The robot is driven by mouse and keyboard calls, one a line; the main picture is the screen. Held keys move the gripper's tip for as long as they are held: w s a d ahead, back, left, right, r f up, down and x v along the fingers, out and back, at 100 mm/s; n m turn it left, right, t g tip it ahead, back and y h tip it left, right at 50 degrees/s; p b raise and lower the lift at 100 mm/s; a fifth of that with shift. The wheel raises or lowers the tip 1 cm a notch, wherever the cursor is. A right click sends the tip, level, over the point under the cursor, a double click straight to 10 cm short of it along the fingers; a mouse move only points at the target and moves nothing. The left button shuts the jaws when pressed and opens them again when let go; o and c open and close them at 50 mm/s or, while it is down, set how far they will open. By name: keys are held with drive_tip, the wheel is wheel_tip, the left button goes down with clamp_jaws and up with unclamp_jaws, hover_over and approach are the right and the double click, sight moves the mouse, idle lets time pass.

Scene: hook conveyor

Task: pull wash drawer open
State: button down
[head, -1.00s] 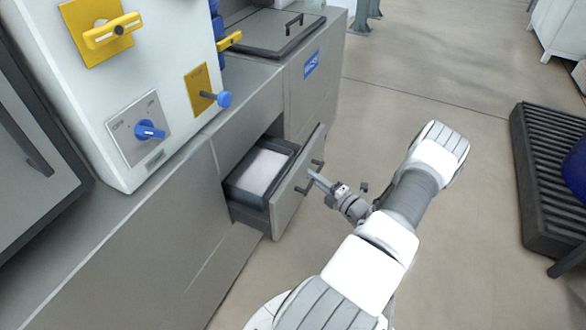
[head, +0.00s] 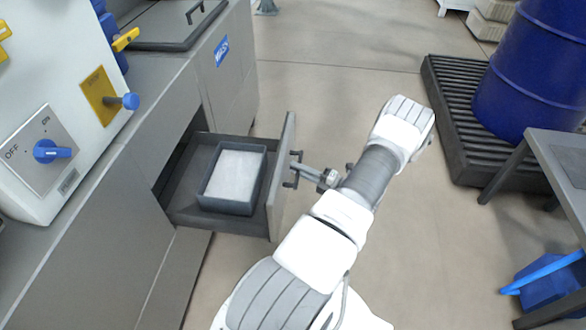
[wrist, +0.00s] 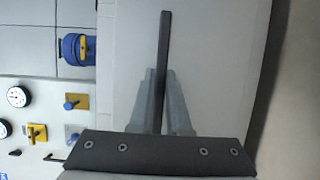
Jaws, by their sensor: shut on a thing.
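The wash drawer (head: 262,215) stands well out from the grey cabinet in the head view, with a dark tray (head: 232,205) holding something white inside it. My gripper (head: 297,169) is at the outer side of the drawer front, on its dark handle. In the wrist view, the two grey fingers of my gripper (wrist: 160,100) close from both sides on the dark bar handle (wrist: 165,40), which runs up past the fingertips over the pale drawer front (wrist: 215,60).
The counter has a blue label (head: 221,50) and a lidded section (head: 165,25). A panel with a blue knob (head: 52,151) stands at left. A dark slatted platform (head: 450,110) with a blue drum (head: 530,75) and a grey table (head: 565,165) are at right. Floor between is clear.

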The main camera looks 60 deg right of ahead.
drive_tip(key=c, duration=0.9)
unclamp_jaws()
drive_tip(key=shift+s, duration=0.1)
drive_tip(key=s+p, duration=0.2)
drive_tip(key=s, duration=1.5)
drive_tip(key=shift+s, duration=0.15)
drive_tip(key=shift+p, duration=0.3)
